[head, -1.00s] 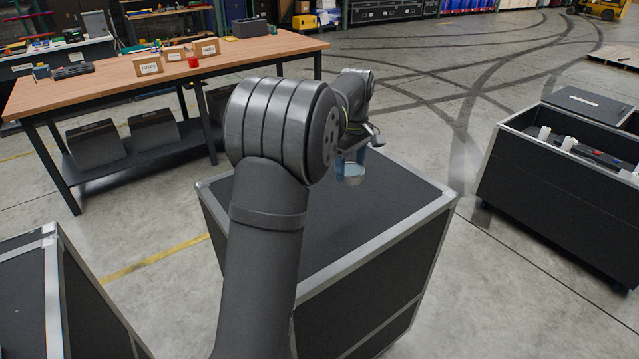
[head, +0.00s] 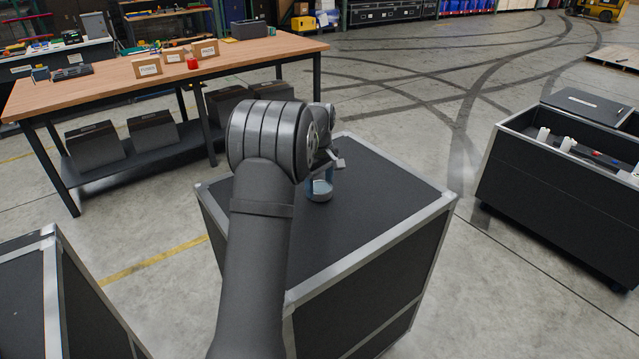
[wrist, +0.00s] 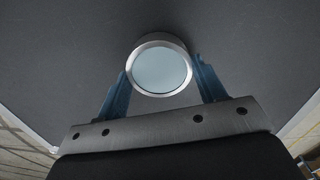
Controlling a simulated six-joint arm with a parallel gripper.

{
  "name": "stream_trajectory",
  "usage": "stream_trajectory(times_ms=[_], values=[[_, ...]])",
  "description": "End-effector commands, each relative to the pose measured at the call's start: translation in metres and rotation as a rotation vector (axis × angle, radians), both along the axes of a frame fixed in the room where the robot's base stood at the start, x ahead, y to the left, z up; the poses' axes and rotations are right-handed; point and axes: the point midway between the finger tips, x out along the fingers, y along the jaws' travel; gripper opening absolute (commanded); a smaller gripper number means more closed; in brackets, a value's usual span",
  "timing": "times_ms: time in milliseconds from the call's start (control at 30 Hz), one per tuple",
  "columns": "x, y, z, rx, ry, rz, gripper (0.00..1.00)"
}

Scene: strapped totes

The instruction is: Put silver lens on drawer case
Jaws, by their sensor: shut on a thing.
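The silver lens (wrist: 160,68) is a short silver cylinder with a pale glass face. It sits between the blue fingers of my gripper (wrist: 160,82) in the wrist view, and the gripper is shut on it. In the head view the lens (head: 319,190) is low over the dark top of the drawer case (head: 375,205), at its far part. I cannot tell whether it touches the top. The case is black with silver metal edges. My gripper (head: 321,180) points down there, partly hidden by my arm.
A wooden workbench (head: 100,85) with small labelled boxes stands at the back left. An open black case (head: 540,175) with items in it stands at the right. Another dark case (head: 25,290) is at the front left. The right and front of the drawer case top are clear.

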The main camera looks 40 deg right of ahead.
Motion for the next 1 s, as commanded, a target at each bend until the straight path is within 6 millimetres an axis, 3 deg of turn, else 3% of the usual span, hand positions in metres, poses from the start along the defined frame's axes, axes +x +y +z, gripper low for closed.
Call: stream_trajectory(times_ms=[333, 367, 433, 467, 767, 867, 1000], values=[[0.0, 0.0, -0.004, -0.001, -0.001, 0.0, 0.35], [0.0, 0.0, -0.004, -0.001, -0.001, 0.0, 0.7], [0.0, 0.0, -0.004, -0.001, -0.001, 0.0, 0.83], [0.0, 0.0, -0.004, -0.001, -0.001, 0.0, 0.86], [0.0, 0.0, -0.002, -0.001, -0.001, 0.0, 0.86], [0.0, 0.0, 0.007, -0.002, -0.001, 0.0, 0.86], [0.001, -0.001, 0.032, -0.003, -0.004, 0.0, 0.86]])
